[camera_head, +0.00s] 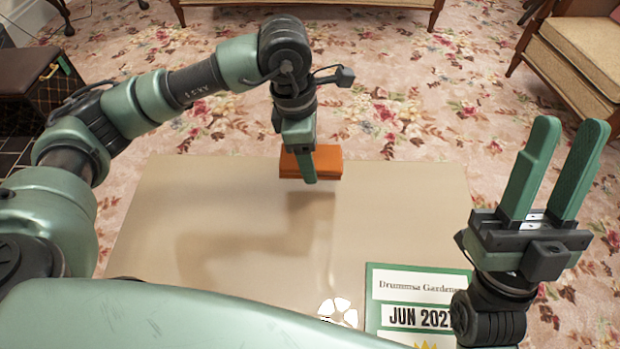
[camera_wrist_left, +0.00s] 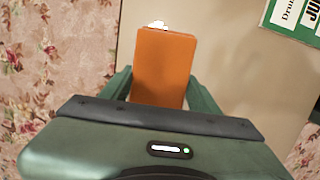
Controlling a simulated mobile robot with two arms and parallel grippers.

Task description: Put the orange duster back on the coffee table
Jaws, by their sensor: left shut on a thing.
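The orange duster (camera_head: 327,160) is a flat folded block in the head view, at the far edge of the coffee table. The tan coffee table (camera_head: 235,220) has a bare top around it. My left gripper (camera_head: 310,178) points down from above and is shut on the duster. In the left wrist view the orange duster (camera_wrist_left: 163,68) sits between the two green fingers, with tabletop and carpet behind it. A shadow falls on the tabletop in front, and the duster seems above the surface. My right gripper (camera_head: 557,165) is open and empty, fingers up, right of the table.
A green-bordered garden calendar or magazine (camera_head: 418,310) lies at the table's front right, with a white patterned item (camera_head: 338,311) beside it. A cushioned armchair (camera_head: 580,55) stands at the back right. A dark box-like seat (camera_head: 40,85) is at the left. Most of the tabletop is clear.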

